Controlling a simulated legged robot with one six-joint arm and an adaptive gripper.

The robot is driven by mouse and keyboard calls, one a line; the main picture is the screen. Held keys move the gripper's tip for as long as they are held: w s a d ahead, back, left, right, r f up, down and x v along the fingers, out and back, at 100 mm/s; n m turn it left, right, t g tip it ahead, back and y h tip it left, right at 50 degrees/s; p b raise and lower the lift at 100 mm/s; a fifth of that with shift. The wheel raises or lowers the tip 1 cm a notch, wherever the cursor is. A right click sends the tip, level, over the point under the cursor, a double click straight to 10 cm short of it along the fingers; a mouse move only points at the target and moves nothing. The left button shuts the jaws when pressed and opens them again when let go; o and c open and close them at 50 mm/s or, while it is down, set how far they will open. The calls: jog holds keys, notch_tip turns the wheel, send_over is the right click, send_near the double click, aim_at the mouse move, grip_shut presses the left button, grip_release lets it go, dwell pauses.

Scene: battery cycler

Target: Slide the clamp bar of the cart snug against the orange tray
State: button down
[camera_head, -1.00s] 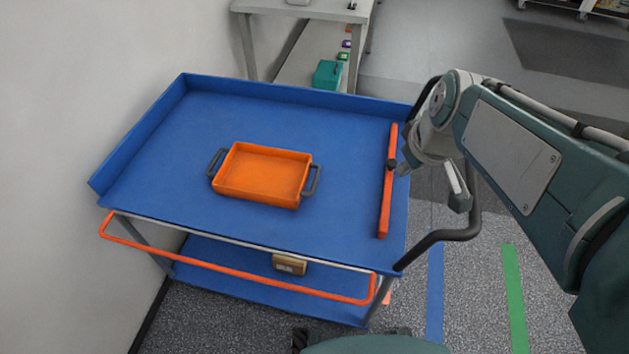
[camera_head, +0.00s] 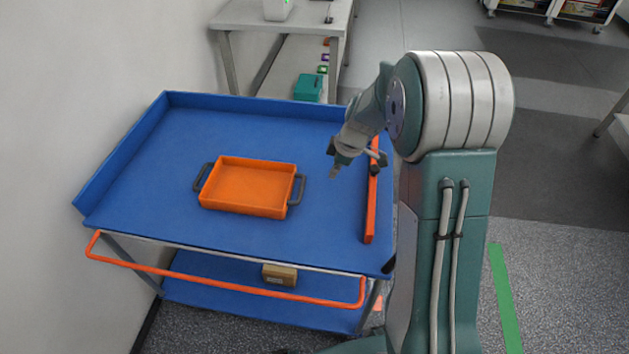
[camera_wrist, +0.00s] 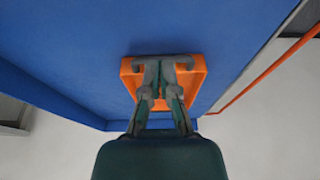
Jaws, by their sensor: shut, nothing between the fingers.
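The blue cart (camera_head: 140,190) carries a shallow orange tray (camera_head: 222,207) with dark handles at its left and right ends. The orange-red clamp bar (camera_head: 370,215) lies along the cart's right side, with a dark knob near its middle. A wide strip of bare blue deck separates bar and tray. My gripper (camera_head: 335,172) is shut and empty, pointing down over that strip, between the tray's right handle and the bar. My wrist hides part of the bar's far end. In the wrist view my shut fingers (camera_wrist: 163,78) overlap the tray (camera_wrist: 200,82); the bar does not show there.
The cart has a raised blue rim at the left and back and an orange rail (camera_head: 220,284) in front. A small brown box (camera_head: 279,274) sits on its lower shelf. A grey table (camera_head: 270,20) with a teal box (camera_head: 308,88) beneath stands behind.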

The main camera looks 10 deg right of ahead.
aim_at(319, 200)
jog(key=x, duration=0.9)
jog(key=shift+f, duration=0.25)
jog(key=a, duration=0.1)
jog(key=w+a, duration=0.1)
jog(key=a, duration=0.1)
jog(key=shift+w+a+r, duration=0.1)
jog(key=shift+w+r, duration=0.1)
jog(key=shift+r, duration=0.05)
jog(key=shift+w+a, duration=0.1)
jog(key=shift+a, duration=0.15)
jog(key=shift+w, duration=0.1)
